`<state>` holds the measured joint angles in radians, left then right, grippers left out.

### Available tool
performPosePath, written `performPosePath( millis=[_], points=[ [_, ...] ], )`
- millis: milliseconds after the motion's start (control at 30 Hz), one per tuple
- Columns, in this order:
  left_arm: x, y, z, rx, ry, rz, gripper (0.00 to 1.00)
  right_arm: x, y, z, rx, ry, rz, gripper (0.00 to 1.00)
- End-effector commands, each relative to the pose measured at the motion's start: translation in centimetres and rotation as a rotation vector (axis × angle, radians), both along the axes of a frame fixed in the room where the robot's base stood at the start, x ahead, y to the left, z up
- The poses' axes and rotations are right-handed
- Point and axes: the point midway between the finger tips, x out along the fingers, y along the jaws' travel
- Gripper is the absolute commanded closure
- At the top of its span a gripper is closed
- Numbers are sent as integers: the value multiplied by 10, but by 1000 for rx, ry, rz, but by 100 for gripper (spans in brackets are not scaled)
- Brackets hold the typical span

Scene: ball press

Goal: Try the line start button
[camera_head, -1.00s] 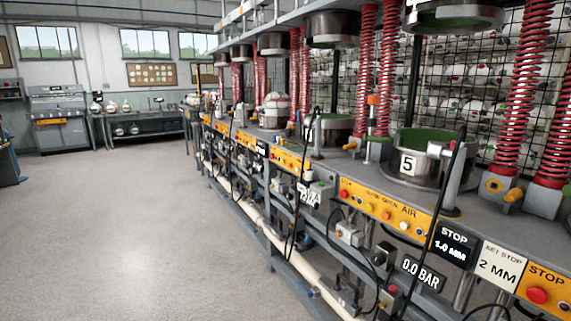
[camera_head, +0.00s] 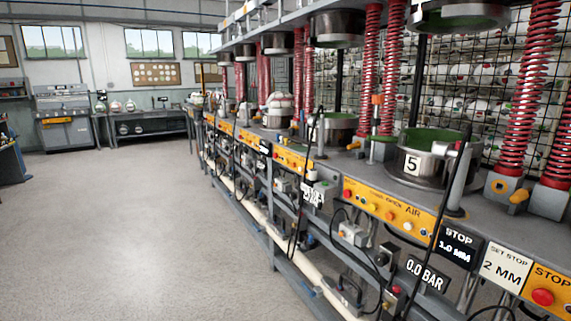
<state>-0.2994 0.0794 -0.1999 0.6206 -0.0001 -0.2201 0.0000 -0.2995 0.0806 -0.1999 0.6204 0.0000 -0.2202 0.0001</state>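A long press line (camera_head: 470,222) runs from the right foreground to the back. Orange control panels (camera_head: 388,211) along its front edge carry small red, yellow and white buttons. The nearest orange panel, marked STOP, has a large red button (camera_head: 542,297) at the lower right. I cannot tell which button is the line start button. A metal cup marked 5 (camera_head: 413,165) with a green inside stands on the line. Neither of my grippers is in view.
Open grey floor (camera_head: 120,230) lies to the left of the line. A white pipe (camera_head: 300,269) and hanging black cables run low along its front. Red springs (camera_head: 519,95) rise above it. A grey machine (camera_head: 63,117) and a bench (camera_head: 150,120) stand at the back wall.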

Motion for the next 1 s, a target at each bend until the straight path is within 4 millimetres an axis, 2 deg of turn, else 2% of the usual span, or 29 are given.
performPosePath(
  millis=[133, 300, 333, 1000],
  points=[
    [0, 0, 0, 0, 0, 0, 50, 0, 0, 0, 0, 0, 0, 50],
    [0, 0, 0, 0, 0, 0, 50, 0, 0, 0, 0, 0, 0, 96],
    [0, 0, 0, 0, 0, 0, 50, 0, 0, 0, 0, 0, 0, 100],
    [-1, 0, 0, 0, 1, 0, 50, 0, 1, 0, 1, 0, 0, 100]
  ],
)
